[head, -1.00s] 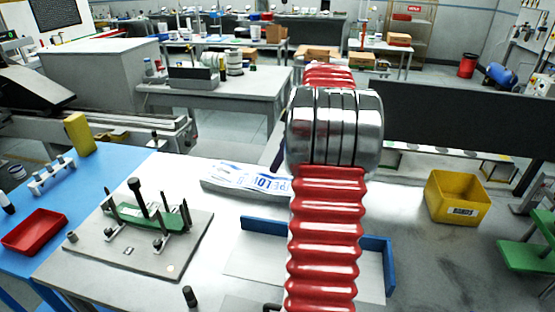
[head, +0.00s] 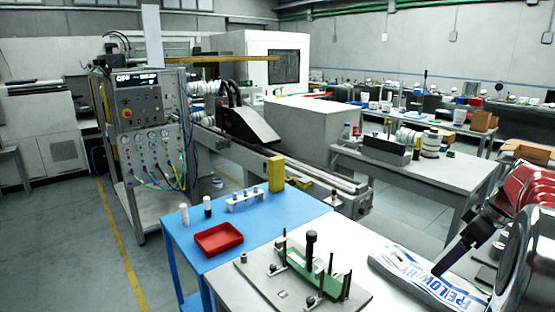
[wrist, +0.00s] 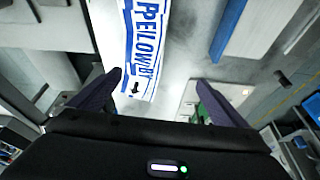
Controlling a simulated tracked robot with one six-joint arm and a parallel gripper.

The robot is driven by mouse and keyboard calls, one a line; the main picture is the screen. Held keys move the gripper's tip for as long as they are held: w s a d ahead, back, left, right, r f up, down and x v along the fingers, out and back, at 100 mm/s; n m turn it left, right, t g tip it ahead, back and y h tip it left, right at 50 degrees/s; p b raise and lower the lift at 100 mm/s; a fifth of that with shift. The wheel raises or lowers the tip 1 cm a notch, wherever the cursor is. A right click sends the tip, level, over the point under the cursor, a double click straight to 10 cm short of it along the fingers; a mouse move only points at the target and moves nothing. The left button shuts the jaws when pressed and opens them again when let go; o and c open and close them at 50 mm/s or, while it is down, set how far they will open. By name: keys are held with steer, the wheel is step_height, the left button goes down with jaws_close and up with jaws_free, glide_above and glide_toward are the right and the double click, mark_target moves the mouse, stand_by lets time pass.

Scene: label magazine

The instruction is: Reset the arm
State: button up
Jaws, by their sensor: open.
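My gripper (wrist: 165,98) is open in the wrist view. Its two dark purple fingers are spread with nothing between them, above the light table. White label sheets with blue lettering (wrist: 145,45) lie on the table ahead of the fingers. In the head view the labels (head: 420,277) lie at the lower right. My red ribbed arm enters there from the right edge, and a dark finger of my gripper (head: 456,254) shows over the labels. The other finger is hidden in the head view.
A plate with a green fixture (head: 318,277) and upright pins stands left of the labels. A blue table (head: 262,230) carries a red tray (head: 218,239), a yellow block (head: 276,174) and small bottles. A control panel (head: 150,115) stands behind at left. The floor at left is clear.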

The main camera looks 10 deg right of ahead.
steer(key=s+a+r+m+h, duration=0.1)
steer(key=a+r, duration=0.1)
steer(key=a, duration=1)
steer(key=s+a+r+m, duration=0.1)
steer(key=s+a+r, duration=0.1)
steer(key=a, duration=1.1)
steer(key=s+a+f+m+t, duration=0.1)
steer(key=s+a+f, duration=0.1)
steer(key=s+a, duration=0.4)
steer(key=s+a+f+m, duration=0.1)
steer(key=s+a+f, duration=0.1)
steer(key=s+a, duration=0.4)
steer(key=a, duration=0.2)
steer(key=shift+a+f+m+t+h, duration=0.3)
steer(key=shift+m+t+h, duration=0.1)
steer(key=shift+s, duration=0.1)
